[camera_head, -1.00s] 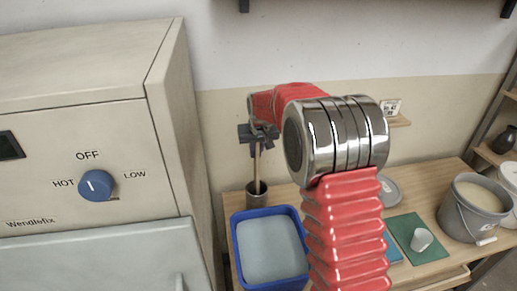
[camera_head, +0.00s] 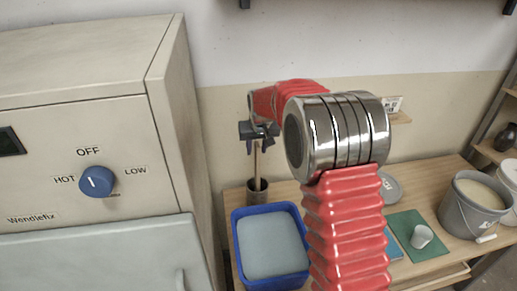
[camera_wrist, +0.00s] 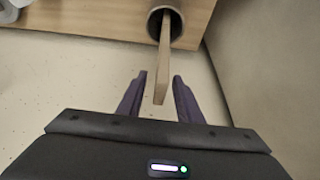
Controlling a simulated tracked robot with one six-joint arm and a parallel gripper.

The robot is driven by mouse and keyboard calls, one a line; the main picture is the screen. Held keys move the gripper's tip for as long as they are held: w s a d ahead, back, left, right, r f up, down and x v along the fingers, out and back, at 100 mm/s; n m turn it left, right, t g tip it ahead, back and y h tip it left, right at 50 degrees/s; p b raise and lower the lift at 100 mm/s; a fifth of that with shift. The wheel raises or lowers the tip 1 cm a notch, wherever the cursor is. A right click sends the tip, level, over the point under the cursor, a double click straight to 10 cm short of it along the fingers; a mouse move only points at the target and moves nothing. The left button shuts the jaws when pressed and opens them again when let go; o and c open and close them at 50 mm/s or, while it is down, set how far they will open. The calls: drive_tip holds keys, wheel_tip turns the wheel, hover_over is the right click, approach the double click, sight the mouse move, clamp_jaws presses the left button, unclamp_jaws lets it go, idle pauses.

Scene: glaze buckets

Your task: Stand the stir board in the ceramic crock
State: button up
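The stir board (camera_head: 257,162) is a thin wooden strip standing nearly upright in the dark ceramic crock (camera_head: 257,196) at the back left of the table. In the wrist view the board (camera_wrist: 164,58) runs from inside the crock's round mouth (camera_wrist: 178,27) toward my gripper (camera_wrist: 158,92). Its free end lies between the two dark fingers, with a gap on each side. My gripper is open around the board's upper end and also shows above the crock in the head view (camera_head: 258,143). The board's lower end is hidden inside the crock.
A blue tub (camera_head: 236,246) stands in front of the crock. A beige cabinet (camera_head: 178,120) rises close on the left. A green mat (camera_head: 402,225) with a white cup (camera_head: 421,236) and a grey bucket (camera_head: 455,218) are on the right.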

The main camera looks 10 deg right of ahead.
drive_tip(key=v, duration=1.3)
drive_tip(key=shift+r, duration=0.25)
idle(0.6)
drive_tip(key=s+f+g, duration=0.1)
drive_tip(key=s+f, duration=0.3)
drive_tip(key=s, duration=0.2)
drive_tip(key=s+r+t, duration=0.1)
drive_tip(key=s, duration=1.5)
drive_tip(key=s+r+t, duration=0.1)
drive_tip(key=s+r, duration=0.1)
drive_tip(key=s, duration=1.4)
drive_tip(key=shift+s+d+r, duration=0.15)
drive_tip(key=shift+d+r, duration=0.1)
drive_tip(key=shift+d, duration=0.2)
